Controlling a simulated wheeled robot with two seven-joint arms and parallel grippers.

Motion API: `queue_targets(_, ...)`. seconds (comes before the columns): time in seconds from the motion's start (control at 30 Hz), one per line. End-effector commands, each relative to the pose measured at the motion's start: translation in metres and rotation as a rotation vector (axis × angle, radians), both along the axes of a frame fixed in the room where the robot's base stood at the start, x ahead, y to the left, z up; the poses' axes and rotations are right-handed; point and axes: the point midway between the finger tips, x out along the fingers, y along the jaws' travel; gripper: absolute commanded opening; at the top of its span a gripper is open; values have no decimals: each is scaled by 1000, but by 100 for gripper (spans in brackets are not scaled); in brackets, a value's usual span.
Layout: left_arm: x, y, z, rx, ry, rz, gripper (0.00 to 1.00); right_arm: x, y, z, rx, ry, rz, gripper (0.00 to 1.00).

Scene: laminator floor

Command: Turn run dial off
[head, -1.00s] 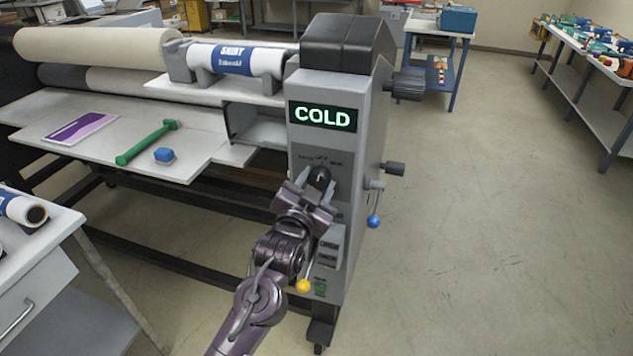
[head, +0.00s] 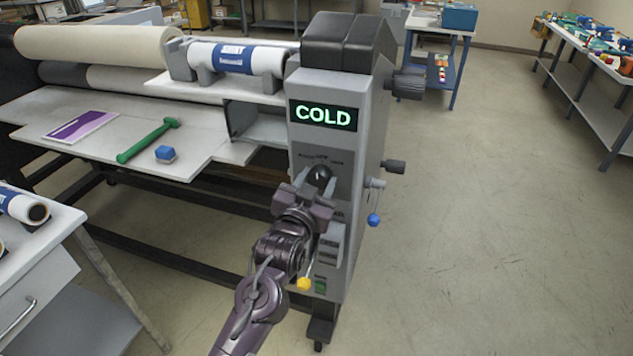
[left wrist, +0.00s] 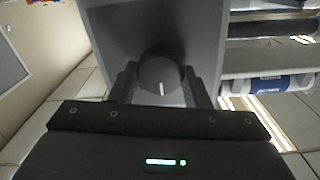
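The run dial (head: 319,174) is a dark round knob on the front panel of the grey laminator end housing (head: 330,87), under a lit display (head: 323,115) reading COLD. Small labels above the knob are too small to read surely. My left gripper (head: 312,187) is in front of the dial, its fingers apart on either side. In the left wrist view the dial (left wrist: 161,76) lies between the two fingers (left wrist: 160,85), with narrow gaps seeming to show beside it. A white pointer mark shows on its face. My right gripper is out of view.
Floor to the right is clear.

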Motion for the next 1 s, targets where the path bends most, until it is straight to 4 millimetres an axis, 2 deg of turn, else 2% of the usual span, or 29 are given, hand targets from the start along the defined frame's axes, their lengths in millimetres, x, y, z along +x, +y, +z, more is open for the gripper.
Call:
queue_targets(0.03, 0, 0, -1, 1, 2, -1, 49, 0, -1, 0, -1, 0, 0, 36)
queue_targets(0.17, 0, 0, -1, 2, 2, -1, 65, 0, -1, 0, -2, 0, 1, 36)
queue_targets(0.47, -2, 1, -1, 1, 0, 0, 65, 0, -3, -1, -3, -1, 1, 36)
queue_targets(0.57, -10, 3, -3, 0, 0, 0, 65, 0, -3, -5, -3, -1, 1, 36)
queue_targets(0.8, -48, 15, -4, 1, 1, -2, 65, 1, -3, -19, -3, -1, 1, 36)
queue_targets(1.0, -70, 23, -3, 0, 1, 0, 65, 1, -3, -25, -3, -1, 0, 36)
